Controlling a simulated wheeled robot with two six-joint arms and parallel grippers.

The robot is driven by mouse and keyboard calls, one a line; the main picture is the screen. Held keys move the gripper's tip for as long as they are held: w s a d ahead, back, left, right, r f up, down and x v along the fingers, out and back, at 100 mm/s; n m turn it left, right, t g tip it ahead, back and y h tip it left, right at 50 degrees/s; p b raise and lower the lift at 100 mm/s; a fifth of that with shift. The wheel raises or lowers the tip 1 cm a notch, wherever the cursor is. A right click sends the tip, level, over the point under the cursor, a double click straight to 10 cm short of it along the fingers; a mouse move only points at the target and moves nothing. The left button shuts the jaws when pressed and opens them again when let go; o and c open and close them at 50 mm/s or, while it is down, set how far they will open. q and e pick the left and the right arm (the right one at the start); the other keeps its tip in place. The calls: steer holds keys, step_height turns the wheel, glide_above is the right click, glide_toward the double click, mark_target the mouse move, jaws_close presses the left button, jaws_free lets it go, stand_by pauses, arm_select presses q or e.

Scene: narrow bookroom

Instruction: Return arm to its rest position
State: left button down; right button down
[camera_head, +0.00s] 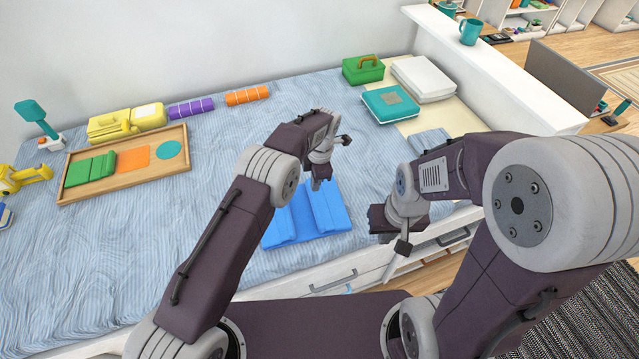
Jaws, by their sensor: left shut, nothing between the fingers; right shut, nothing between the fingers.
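My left gripper (317,185) is at the end of the arm that comes in from the left. It points down over the far edge of a folded blue cloth (330,208) on the bed. It is shut and holds nothing. I cannot tell whether it touches the cloth. My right gripper (380,236) hangs near the front edge of the bed, right of the blue cloth. It is shut and empty. My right forearm is bent across the right side of the view and hides part of the bed.
A wooden tray (70,188) with green, orange and teal pieces lies on the bed at left. A yellow case (127,122), purple roll (192,108) and orange roll (248,95) lie behind. A green box (363,70) and teal box (390,104) stand at back right.

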arm_select(q)
steer(key=shift+w+d+r, duration=0.1)
steer(key=shift+d+r, duration=0.05)
steer(key=shift+d, duration=0.25)
steer(key=w+a+r+n+t, duration=0.1)
steer(key=w+a+r, duration=0.3)
steer(key=r, duration=0.5)
steer(key=s+a+r, duration=0.5)
steer(key=a+r, duration=0.3)
steer(key=a, duration=0.3)
steer(key=s+a+m+h, duration=0.1)
steer(key=s+a+m, duration=0.5)
steer(key=s, duration=0.7)
steer(key=s+f+m, duration=0.7)
steer(key=s+m, duration=0.3)
steer(key=m, duration=0.4)
steer(key=shift+a+m, duration=0.25)
steer(key=shift+m, duration=0.15)
